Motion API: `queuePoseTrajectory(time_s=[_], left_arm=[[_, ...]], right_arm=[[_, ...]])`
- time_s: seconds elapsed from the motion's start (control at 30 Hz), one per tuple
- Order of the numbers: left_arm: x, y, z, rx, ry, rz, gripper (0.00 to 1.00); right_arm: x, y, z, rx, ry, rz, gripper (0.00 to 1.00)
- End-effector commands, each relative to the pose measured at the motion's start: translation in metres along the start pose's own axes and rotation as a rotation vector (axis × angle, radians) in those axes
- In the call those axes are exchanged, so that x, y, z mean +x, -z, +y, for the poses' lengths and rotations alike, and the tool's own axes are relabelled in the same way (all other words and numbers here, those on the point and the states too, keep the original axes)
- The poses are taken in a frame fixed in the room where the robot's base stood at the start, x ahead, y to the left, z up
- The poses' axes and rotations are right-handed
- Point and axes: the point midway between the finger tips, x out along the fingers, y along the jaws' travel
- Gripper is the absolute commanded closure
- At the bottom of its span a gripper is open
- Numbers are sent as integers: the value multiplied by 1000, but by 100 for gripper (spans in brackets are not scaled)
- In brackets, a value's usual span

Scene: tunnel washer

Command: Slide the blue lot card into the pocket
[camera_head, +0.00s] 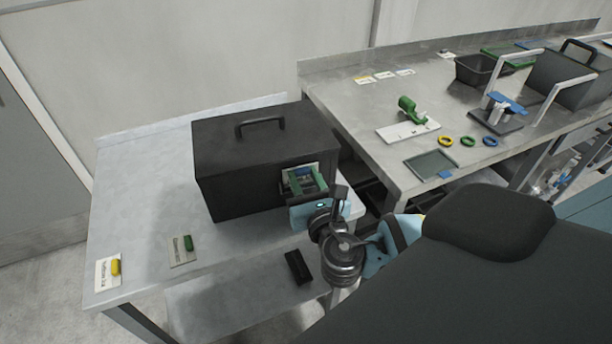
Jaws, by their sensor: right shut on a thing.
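A black box (255,165) with a top handle stands on the left steel table. A small pale-framed pocket (315,167) is on its right-hand face. My right gripper (304,177) reaches up to this pocket with its green fingers. It is shut on a small blue piece, which looks like the blue lot card (303,171). The fingers hide most of the card, and I cannot tell how far it sits inside the pocket. My left gripper is not in view.
The left table (150,190) has a yellow-tagged card (108,270) and a green-tagged card (181,250) at its front. The right bench holds a grey panel (432,163), coloured rings (467,141), a green-handled tool (408,108) and a dark tray (475,70).

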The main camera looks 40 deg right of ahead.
Motion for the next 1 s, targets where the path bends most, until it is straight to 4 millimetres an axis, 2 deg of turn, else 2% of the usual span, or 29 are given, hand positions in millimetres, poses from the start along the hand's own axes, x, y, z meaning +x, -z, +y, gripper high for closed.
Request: queuePoseTrajectory(time_s=[1.0], left_arm=[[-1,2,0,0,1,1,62]], right_arm=[[0,9,0,-1,1,-1,90]])
